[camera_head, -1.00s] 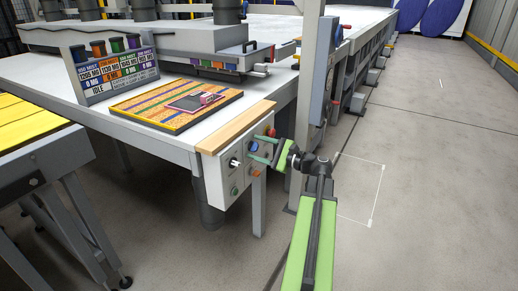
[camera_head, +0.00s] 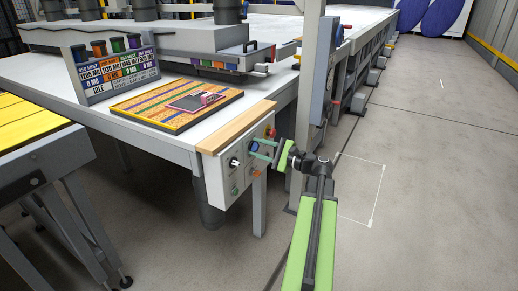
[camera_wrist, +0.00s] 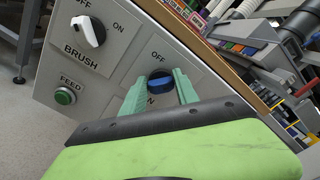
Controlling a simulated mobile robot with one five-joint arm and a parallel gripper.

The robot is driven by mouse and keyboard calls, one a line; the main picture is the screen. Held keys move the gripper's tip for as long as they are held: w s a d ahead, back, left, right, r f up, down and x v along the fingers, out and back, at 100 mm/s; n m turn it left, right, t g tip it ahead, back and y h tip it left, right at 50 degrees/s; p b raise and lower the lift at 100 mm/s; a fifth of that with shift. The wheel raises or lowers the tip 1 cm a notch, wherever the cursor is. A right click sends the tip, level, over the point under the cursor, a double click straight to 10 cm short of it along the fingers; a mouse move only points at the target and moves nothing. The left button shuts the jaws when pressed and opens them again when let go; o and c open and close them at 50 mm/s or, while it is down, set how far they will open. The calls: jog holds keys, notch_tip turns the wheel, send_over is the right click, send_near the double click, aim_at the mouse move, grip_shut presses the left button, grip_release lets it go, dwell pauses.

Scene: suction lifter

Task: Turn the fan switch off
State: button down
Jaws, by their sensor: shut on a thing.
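The control panel (camera_head: 218,185) is a light grey box on the end of the table. A blue rotary knob (camera_wrist: 160,85) sits on it, with OFF printed above and a partly hidden ON label below left in the wrist view. The knob's name label is hidden behind my gripper. My gripper (camera_head: 257,148) has green fingers on either side of the knob; it also shows in the wrist view (camera_wrist: 160,81). It is shut on the knob.
A white knob marked BRUSH (camera_wrist: 88,32) and a green FEED button (camera_wrist: 64,97) are left of the blue knob. A red button (camera_head: 270,132) and an orange button (camera_head: 257,173) are close to my fingers. A grey post (camera_head: 304,100) stands behind. Floor at the right is clear.

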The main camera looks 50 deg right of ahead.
jog(key=n, duration=0.4)
jog(key=shift+a+f, duration=0.1)
jog(key=shift+f, duration=0.05)
jog(key=n, duration=0.4)
jog(key=shift+f+n, duration=0.15)
jog(key=shift+n, duration=0.25)
jog(key=n, duration=0.4)
jog(key=shift+f+n+b, duration=0.1)
jog(key=shift+n+b, duration=0.2)
jog(key=shift+b, duration=0.1)
jog(key=shift+f+n, duration=0.1)
jog(key=shift+n, duration=1.6)
jog(key=c, duration=1)
grip_release()
jog(key=shift+o, duration=0.2)
